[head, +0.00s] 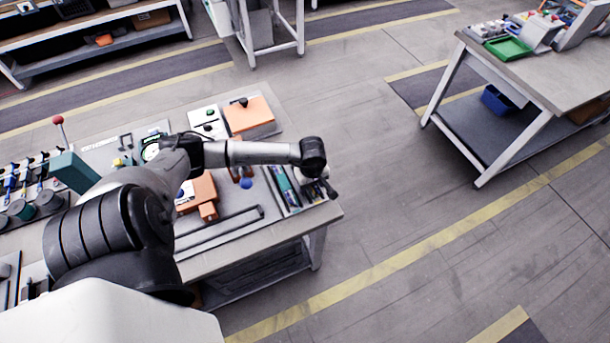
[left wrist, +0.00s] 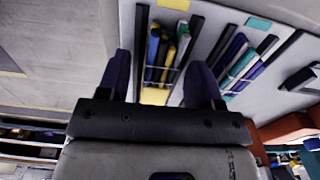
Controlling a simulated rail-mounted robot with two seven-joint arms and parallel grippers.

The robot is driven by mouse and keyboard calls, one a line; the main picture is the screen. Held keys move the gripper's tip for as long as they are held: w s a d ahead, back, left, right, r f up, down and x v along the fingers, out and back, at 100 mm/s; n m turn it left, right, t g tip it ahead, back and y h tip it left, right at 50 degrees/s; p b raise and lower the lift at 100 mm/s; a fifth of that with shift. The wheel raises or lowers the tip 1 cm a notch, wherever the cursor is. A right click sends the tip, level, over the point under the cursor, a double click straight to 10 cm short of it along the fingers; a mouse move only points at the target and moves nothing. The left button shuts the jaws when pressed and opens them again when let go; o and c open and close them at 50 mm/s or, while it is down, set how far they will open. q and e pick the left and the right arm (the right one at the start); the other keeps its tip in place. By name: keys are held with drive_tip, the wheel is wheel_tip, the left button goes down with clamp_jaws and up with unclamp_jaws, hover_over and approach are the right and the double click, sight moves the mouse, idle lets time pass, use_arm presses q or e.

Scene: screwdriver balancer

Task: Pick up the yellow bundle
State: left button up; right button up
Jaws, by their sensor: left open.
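The yellow bundle (left wrist: 160,52) shows in the left wrist view as a group of thin yellow, black and blue rods lying side by side. Yellow patches (left wrist: 154,96) mark the surface at its two ends. My left gripper (left wrist: 160,64) is open, with one dark finger on each side of the bundle in the picture. I cannot tell how far above it the fingers are. In the head view my left gripper (head: 328,187) is over the table's right corner, and the bundle there is mostly hidden under the wrist. My right gripper is not in view.
A teal and blue bundle (left wrist: 238,62) lies beside it, with teal patches at its ends. The table (head: 325,214) also holds an orange block (head: 249,114) and a long dark rail (head: 220,230). Open floor lies right of the table.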

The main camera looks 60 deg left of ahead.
use_arm(q)
drive_tip(key=c, duration=0.9)
drive_tip(key=shift+c, duration=0.3)
drive_tip(key=shift+r, duration=0.15)
